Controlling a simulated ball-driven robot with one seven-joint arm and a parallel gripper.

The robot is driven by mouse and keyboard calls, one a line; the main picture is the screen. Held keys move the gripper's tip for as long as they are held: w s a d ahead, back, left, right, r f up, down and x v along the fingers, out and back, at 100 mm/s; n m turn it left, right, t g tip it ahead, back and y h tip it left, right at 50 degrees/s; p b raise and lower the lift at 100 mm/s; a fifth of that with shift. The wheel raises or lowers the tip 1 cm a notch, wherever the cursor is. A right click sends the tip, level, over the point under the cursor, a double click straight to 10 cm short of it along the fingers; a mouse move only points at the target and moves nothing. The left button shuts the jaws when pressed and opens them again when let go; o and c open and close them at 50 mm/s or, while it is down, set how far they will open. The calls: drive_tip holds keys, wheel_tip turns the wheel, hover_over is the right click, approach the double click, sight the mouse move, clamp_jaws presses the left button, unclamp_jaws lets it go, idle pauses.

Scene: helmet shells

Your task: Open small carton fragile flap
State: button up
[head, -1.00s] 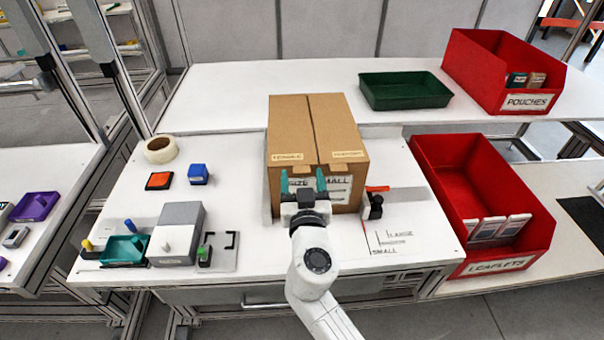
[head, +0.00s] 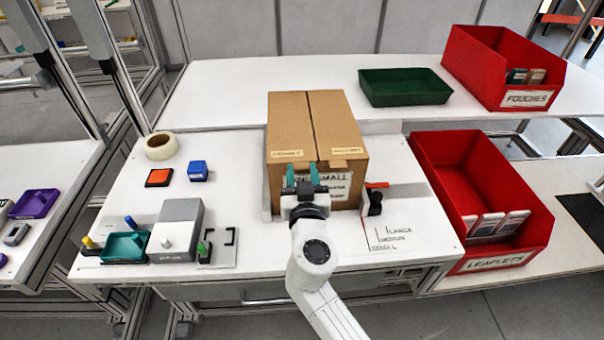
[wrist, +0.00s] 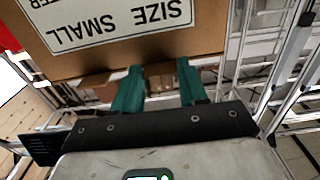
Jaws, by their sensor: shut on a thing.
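A brown carton (head: 344,188) stands on the white table with a white "small" label (head: 338,188) on its front. Its two top flaps lie closed, meeting at a middle seam. The left flap (head: 288,118) bears a small label that is too blurred to read now but looks like "fragile" earlier. My gripper (head: 302,172) is at the carton's upper front edge, its green fingers closed on the sides of the left flap's front tab.
A black clamp with an orange lever (head: 375,198) stands close right of the carton. Red bins (head: 470,180) and a green tray (head: 405,88) are to the right and behind. A grey box (head: 178,230), tape roll (head: 160,146) and orange pad (head: 159,177) are left.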

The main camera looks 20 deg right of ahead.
clamp_jaws()
drive_tip(key=shift+a+r+n, duration=0.2)
drive_tip(key=shift+r+n, duration=0.85)
drive_tip(key=shift+n, duration=0.55)
drive_tip(key=r+n, duration=0.1)
drive_tip(key=n, duration=0.1)
drive_tip(key=shift+w+a+r+n, duration=0.15)
drive_tip(key=shift+a+r+n, duration=0.15)
drive_tip(key=shift+a+r, duration=0.05)
drive_tip(key=w+a+r+n+p, duration=0.1)
drive_tip(key=a+n, duration=0.3)
drive_tip(key=n, duration=0.4)
drive_tip(key=w+a+r+n+p, duration=0.2)
drive_tip(key=a+n, duration=0.3)
drive_tip(key=n, duration=0.3)
drive_tip(key=shift+n+p, duration=0.3)
drive_tip(key=shift+a+f, duration=0.1)
